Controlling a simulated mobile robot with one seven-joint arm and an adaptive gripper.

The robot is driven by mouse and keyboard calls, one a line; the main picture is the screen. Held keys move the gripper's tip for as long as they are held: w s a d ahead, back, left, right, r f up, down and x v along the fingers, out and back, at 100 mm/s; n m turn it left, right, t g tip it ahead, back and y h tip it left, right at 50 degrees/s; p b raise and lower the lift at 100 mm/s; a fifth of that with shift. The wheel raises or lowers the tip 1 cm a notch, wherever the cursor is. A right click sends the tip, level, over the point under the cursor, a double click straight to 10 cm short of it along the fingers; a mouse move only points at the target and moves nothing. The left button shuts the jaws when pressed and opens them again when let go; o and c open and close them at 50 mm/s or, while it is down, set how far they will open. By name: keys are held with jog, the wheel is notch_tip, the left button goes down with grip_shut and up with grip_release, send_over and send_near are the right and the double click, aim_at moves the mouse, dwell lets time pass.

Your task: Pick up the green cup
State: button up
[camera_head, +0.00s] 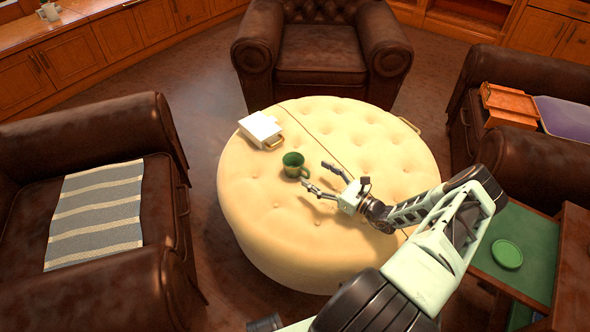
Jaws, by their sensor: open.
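The green cup (293,165) stands upright on the round cream tufted ottoman (262,222), left of the ottoman's middle. Its handle points right, toward my gripper. My gripper (313,176) is open and empty, just right of the cup. Its two fingers point left toward the cup, one fingertip close to the handle. I cannot tell from this view whether that fingertip touches the handle.
A white box (261,129) with a tan handle lies behind the cup on the ottoman. Leather armchairs stand behind (320,60) and at left (75,150). A green plate (507,254) lies on a green surface at right. The ottoman's back right is clear.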

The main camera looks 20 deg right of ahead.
jog(key=b, duration=0.2)
send_over(299, 175)
jog(key=shift+w+d, duration=0.1)
jog(key=shift+w, duration=0.3)
jog(key=c, duration=1.4)
jog(key=shift+o, duration=0.2)
jog(key=shift+r, duration=0.1)
